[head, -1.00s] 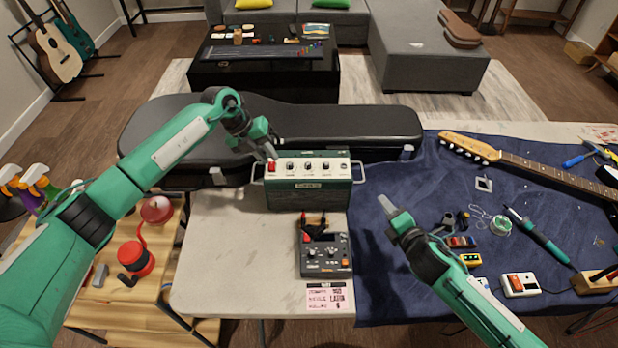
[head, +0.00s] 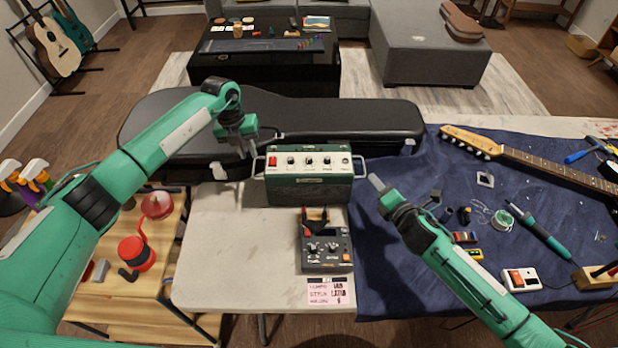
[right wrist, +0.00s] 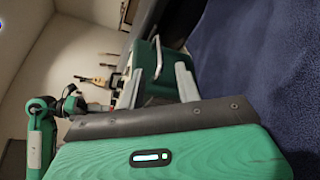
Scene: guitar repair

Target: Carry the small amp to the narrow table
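The small amp (head: 309,190), dark green with a pale knob panel and a side handle at each end, stands upright on the pale table (head: 215,255). My left gripper (head: 240,158) is open and empty, pointing down just left of the amp's left handle. My right gripper (head: 376,183) is just right of the amp's right handle, apart from it. In the right wrist view its fingers (right wrist: 155,88) are spread and empty, with the amp (right wrist: 147,65) and its handle beyond them.
A black guitar case (head: 330,120) lies behind the amp. A grey pedal device (head: 325,248) stands in front of it. A blue cloth (head: 385,275) with a guitar neck (head: 545,165) and tools covers the right side. A wooden side table (head: 125,305) stands at left.

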